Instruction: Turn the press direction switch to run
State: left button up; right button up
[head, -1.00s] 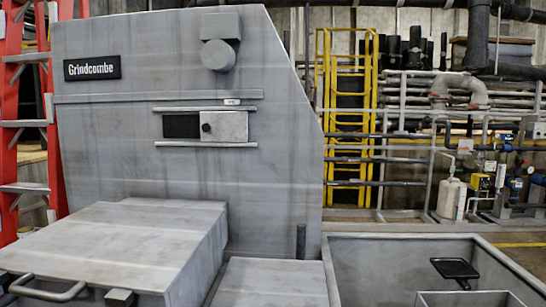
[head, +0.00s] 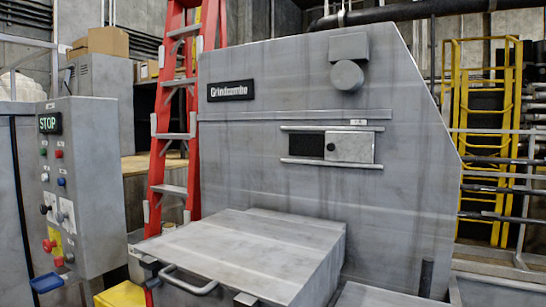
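Lower down are two dark knobs on pale plates, a left knob (head: 44,209) and a right knob (head: 62,216). I cannot read their labels, so I cannot tell which is the press direction switch or how it is set. Below them sit a red control on a yellow plate (head: 50,245) and another red knob (head: 58,261). Neither gripper is in view.
The grey Grindcombe machine (head: 270,150) fills the middle, with a handled lid (head: 240,250) in front. A blue tray-like piece (head: 46,283) juts out below the control box. A red ladder (head: 175,130) stands behind, and a yellow object (head: 122,294) lies low between box and lid.

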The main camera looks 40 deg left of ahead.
aim_at(43, 209)
jog(key=u, duration=2.65)
jog(key=i+j, duration=0.3)
jog(key=i+j+z, duration=0.1)
jog(key=i+j, duration=0.25)
jog(key=i+j+z, duration=0.1)
jog(key=i+j, duration=0.2)
jog(key=j, duration=0.15)
jog(key=i+j, duration=0.3)
jog(key=j, duration=0.15)
jog(key=i+j+z, duration=0.1)
jog(key=i+j, duration=0.5)
jog(key=j, duration=0.25)
jog(key=i+j+z, duration=0.1)
jog(key=i+j, duration=0.15)
jog(key=j, duration=0.15)
